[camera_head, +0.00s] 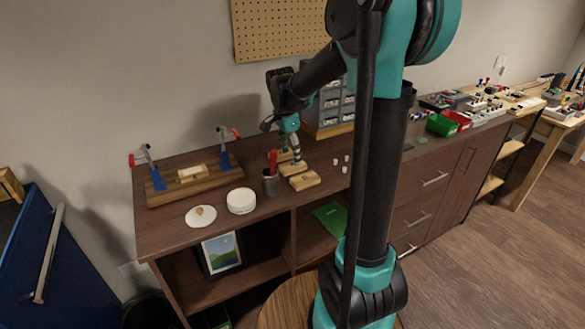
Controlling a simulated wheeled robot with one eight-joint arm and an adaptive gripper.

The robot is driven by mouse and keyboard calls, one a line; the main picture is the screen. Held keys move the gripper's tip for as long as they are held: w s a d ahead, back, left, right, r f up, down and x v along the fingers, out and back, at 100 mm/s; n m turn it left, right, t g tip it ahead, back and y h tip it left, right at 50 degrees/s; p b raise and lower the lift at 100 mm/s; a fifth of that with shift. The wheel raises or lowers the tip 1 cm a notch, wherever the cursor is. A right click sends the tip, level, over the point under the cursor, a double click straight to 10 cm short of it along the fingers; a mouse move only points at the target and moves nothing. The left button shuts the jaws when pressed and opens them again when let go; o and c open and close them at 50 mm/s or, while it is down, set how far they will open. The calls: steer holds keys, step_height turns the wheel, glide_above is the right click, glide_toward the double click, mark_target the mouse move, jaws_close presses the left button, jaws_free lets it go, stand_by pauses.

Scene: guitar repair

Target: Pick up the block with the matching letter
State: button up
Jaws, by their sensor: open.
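Several small wooden blocks lie in a row on the dark brown cabinet top (250,218). The nearest block (305,181) lies clear in front of my gripper. A middle block (290,169) is right at the fingertips, and a back block (284,157) is partly hidden behind the gripper. My gripper (296,159) points down over the middle block, its jaws open. I cannot tell whether the fingers touch or surround that block. No letter on any block can be read at this size.
A metal cup with red-handled tools (270,183) stands just left of the blocks. Small white pieces (335,161) lie to the right. A round white container (241,201), a white disc (200,216) and a wooden clamp fixture (194,185) are left. A drawer organizer (335,107) stands behind.

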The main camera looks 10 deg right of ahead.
mark_target(292, 164)
steer(key=shift+w+d+f, duration=0.1)
steer(key=shift+d+f, duration=0.1)
steer(key=shift+f, duration=1.7)
steer(key=shift+c, duration=0.6)
steer(key=c, duration=1.1)
steer(key=shift+r, duration=0.1)
steer(key=shift+c, duration=0.2)
